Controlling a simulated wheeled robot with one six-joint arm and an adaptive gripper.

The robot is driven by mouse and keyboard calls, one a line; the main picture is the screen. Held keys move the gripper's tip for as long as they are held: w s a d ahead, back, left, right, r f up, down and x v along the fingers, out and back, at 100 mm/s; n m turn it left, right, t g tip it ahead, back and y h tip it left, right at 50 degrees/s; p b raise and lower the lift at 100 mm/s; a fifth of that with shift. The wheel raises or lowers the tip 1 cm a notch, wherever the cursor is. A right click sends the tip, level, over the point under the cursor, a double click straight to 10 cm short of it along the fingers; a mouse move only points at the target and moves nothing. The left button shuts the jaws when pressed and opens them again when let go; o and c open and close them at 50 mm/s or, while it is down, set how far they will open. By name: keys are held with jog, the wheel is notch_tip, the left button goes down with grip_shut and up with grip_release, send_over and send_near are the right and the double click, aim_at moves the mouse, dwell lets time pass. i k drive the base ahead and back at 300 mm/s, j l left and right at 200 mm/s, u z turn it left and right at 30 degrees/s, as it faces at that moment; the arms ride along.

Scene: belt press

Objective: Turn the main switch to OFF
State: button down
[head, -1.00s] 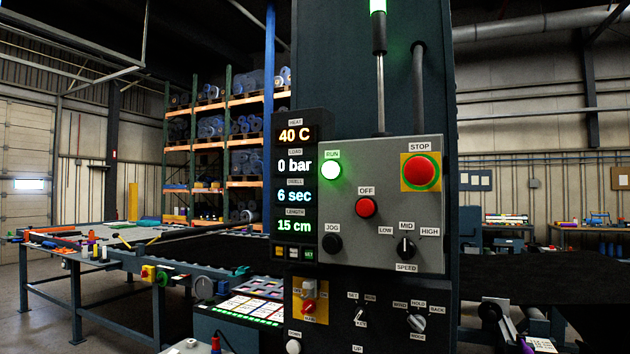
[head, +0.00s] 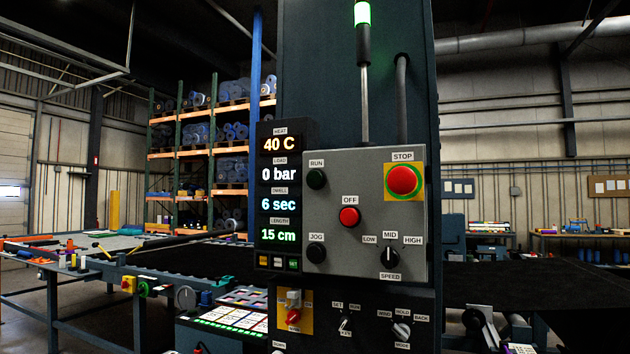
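A pale grey part (head: 293,298) sits just above the knob, on the same plate. My gripper is not in view, and nothing touches the switch.
The grey panel (head: 342,222) above carries a dark RUN button (head: 316,179), red OFF button (head: 349,217), red STOP button (head: 403,180) and SPEED knob (head: 389,257). The display (head: 279,190) reads 40 C, 0 bar, 6 sec, 15 cm. A roller table (head: 130,275) stands left.

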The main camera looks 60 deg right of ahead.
aim_at(293, 317)
jog(key=z, duration=1.55)
